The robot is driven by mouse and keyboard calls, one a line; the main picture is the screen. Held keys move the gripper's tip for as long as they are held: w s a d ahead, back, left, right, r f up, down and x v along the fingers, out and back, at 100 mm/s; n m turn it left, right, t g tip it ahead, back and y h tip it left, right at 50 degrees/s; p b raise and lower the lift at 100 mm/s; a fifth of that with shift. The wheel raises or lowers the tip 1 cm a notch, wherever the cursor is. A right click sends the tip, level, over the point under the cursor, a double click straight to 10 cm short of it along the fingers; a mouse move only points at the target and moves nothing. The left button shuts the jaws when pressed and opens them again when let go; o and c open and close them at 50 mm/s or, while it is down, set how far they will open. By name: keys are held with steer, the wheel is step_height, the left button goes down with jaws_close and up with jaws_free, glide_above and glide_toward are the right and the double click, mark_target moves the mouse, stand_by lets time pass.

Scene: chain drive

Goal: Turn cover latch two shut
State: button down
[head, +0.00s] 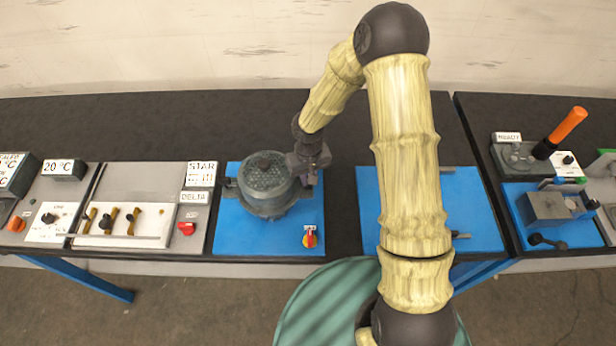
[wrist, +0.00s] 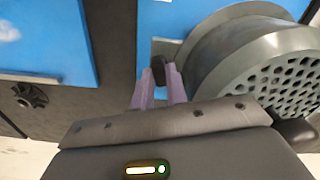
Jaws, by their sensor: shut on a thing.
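The round grey cover (head: 266,172) with a perforated face sits on a blue plate in the head view; it also fills the right of the wrist view (wrist: 235,68). A small dark latch (wrist: 159,66) stands beside the cover's rim. My gripper (wrist: 160,82) has its purple fingers on either side of this latch and is shut on it. In the head view my gripper (head: 313,180) is at the right side of the cover and hides the latch there. No label shows which latch it is.
Dark bench top is free behind the cover.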

steer(key=n, duration=0.3)
steer(key=shift+n, duration=0.4)
steer(key=n, duration=0.3)
steer(key=shift+w+d+n, duration=0.1)
steer(key=shift+n, duration=0.2)
steer(key=n, duration=0.6)
steer(key=shift+w+n+p, duration=0.2)
steer(key=shift+n+p, duration=0.1)
steer(key=shift+p, duration=0.05)
steer(key=c, duration=1.7)
jaws_free()
steer(key=shift+d, duration=0.1)
step_height(320, 180, up, 18)
steer(key=b, duration=0.2)
steer(key=shift+f+b, duration=0.25)
steer(key=shift+b, duration=0.1)
